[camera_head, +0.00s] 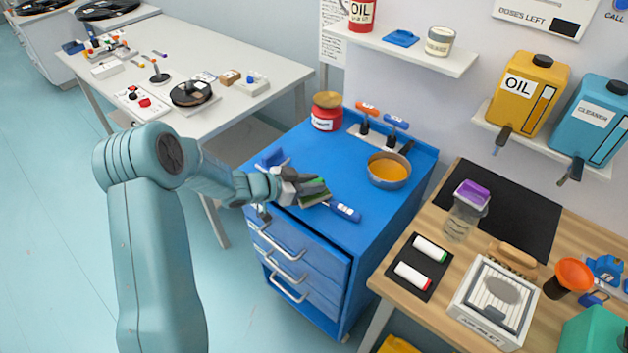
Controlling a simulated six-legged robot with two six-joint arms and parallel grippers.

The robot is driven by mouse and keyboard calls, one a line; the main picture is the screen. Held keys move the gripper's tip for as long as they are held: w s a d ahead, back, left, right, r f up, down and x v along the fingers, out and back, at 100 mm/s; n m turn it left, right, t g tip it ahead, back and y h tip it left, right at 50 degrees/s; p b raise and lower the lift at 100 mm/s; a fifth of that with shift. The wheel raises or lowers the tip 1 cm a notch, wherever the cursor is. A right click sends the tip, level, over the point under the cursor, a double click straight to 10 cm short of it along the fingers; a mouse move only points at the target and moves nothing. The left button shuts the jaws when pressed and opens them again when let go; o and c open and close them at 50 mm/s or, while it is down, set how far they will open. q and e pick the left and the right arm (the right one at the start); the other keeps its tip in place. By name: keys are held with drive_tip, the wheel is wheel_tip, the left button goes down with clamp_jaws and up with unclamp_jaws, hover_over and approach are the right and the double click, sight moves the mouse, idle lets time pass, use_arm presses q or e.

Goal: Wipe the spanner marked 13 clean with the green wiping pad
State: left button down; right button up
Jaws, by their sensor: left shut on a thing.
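My left gripper (311,186) is shut on the green wiping pad (318,199) over the front part of the blue cabinet top. A blue-handled tool (345,211) lies on the cabinet top just to the right of the pad. Its other end is hidden by the pad and gripper. A light mark shows on its handle, but it is too small to read, so I cannot tell if it is the spanner marked 13. The pad overlaps the tool in the picture; I cannot tell if they touch. My right gripper is not in view.
A small blue object (272,158) is at the left edge. A wooden bench (438,222) stands right.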

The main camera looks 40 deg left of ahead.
use_arm(q)
drive_tip(key=shift+s+r, duration=0.1)
drive_tip(key=shift+s, duration=0.7)
drive_tip(key=shift+w, duration=0.1)
drive_tip(key=shift+r, duration=0.2)
wheel_tip(320, 180, up, 7)
drive_tip(key=p, duration=0.6)
drive_tip(key=shift+f, duration=0.2)
